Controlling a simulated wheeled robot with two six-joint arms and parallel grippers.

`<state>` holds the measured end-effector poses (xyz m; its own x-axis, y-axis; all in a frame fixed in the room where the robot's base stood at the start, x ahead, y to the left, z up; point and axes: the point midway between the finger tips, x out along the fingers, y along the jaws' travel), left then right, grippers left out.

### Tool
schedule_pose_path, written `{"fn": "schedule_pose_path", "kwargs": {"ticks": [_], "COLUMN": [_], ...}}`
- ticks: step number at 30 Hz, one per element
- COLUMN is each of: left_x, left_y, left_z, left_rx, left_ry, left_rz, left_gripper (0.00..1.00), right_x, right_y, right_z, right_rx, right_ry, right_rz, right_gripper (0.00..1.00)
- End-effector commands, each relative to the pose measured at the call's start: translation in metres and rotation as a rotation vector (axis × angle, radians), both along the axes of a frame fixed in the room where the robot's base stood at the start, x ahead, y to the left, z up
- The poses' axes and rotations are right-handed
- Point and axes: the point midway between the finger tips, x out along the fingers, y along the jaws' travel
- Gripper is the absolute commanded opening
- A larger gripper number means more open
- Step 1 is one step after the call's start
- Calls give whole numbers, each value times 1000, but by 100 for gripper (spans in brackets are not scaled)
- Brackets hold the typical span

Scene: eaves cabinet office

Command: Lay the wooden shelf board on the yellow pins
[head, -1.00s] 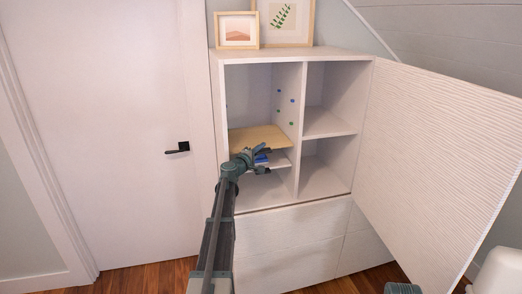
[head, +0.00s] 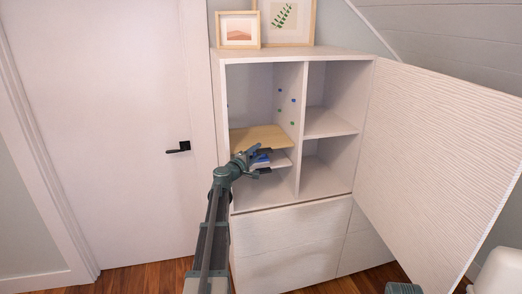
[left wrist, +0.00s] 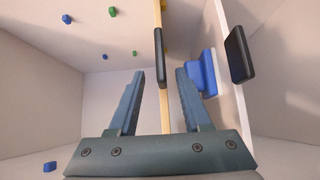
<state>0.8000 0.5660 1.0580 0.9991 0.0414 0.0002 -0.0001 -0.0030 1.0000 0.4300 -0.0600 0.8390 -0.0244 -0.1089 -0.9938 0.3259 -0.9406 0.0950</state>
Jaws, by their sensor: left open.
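The wooden shelf board (head: 258,136) lies roughly level in the upper left cabinet compartment. In the left wrist view its front edge (left wrist: 166,105) runs up the picture as a tan strip. My left gripper (head: 262,161) is open at the cabinet front. In the wrist view its fingers (left wrist: 160,74) stand apart on either side of the board's edge.
A white shelf (head: 280,161) lies below the board, with a blue object (left wrist: 203,72) between them. Blue (left wrist: 67,19) and green (left wrist: 113,12) pins dot the wall above. The cabinet door (head: 440,150) stands open on the right. Picture frames (head: 238,30) stand on top.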

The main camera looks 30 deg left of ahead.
Motion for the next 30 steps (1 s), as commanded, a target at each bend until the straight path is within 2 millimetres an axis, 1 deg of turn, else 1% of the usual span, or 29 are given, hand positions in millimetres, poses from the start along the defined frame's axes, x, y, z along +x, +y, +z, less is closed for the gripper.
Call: {"fn": "schedule_pose_path", "kwargs": {"ticks": [1,3,6,12,18,30], "left_x": [-17,-32,-52,-81,-93,-93], "left_y": [-3,-3,-4,-4,-4,-4], "left_z": [0,0,0,0,0,0], "left_rx": [0,0,0,0,0,0], "left_ry": [0,0,0,0,0,0], "left_rz": [2,2,2,1,0,0], "left_gripper": [49,49,49,49,49,49], "right_x": [0,0,0,0,0,0], "right_y": [0,0,0,0,0,0], "right_z": [0,0,0,0,0,0], "right_rx": [0,0,0,0,0,0], "right_ry": [0,0,0,0,0,0], "right_rz": [0,0,0,0,0,0], "right_gripper": [0,0,0,0,0,0]}}
